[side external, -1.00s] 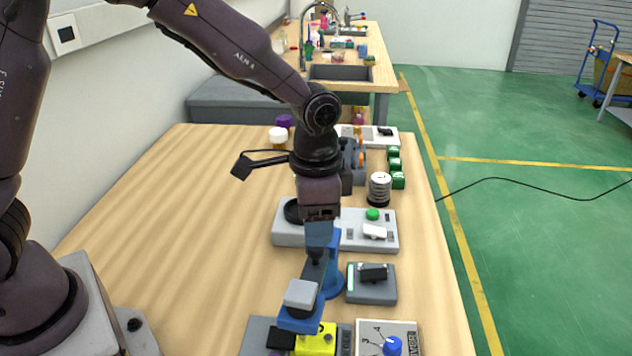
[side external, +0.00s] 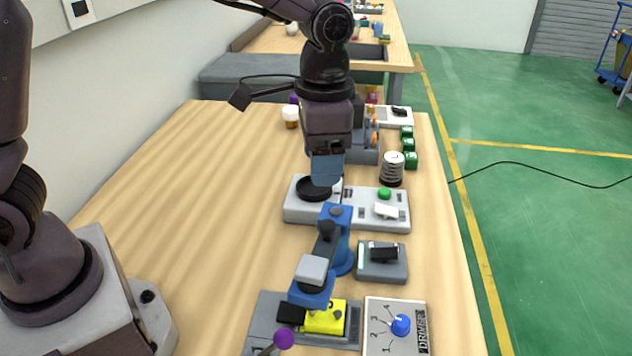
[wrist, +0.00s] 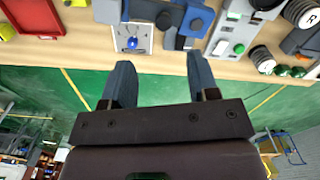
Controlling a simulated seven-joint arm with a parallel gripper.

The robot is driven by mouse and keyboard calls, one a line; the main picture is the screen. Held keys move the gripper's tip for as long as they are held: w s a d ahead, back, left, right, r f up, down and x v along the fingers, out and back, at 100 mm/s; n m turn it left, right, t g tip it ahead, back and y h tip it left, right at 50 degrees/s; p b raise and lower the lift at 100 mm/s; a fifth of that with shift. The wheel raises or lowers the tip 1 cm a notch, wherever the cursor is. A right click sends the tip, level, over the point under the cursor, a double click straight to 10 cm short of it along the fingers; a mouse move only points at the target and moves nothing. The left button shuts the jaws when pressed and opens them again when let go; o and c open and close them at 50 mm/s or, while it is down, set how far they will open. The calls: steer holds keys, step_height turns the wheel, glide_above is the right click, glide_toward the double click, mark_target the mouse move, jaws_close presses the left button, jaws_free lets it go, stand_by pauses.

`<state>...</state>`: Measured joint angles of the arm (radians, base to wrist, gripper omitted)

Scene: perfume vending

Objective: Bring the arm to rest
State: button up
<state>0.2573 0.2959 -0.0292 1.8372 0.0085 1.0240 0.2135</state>
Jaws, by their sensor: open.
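My gripper (side external: 326,170) is raised above the bench, over the grey-white device with a round black dish (side external: 314,188). In the wrist view its two blue-grey fingers (wrist: 160,85) stand wide apart with nothing between them. In the side view the fingers overlap, and their gap is hidden. The arm is still extended over the wooden bench (side external: 200,210). A blue fixture with a grey block (side external: 312,270) stands below and nearer the camera, apart from the fingers.
A yellow block (side external: 325,318), a panel with a blue knob (side external: 399,325), a grey box with a black top (side external: 382,260) and a ringed cylinder (side external: 391,170) stand on the right half. The left half of the bench is clear.

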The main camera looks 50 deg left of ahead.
steer(key=s+a+r+n+t, duration=0.3)
steer(key=s+a+r, duration=0.1)
steer(key=s, duration=0.4)
steer(key=s+a+r+n+t, duration=0.2)
steer(key=s+a+r, duration=0.3)
steer(key=s, duration=0.3)
steer(key=shift+s+a+n+t, duration=0.4)
steer(key=shift+a, duration=0.4)
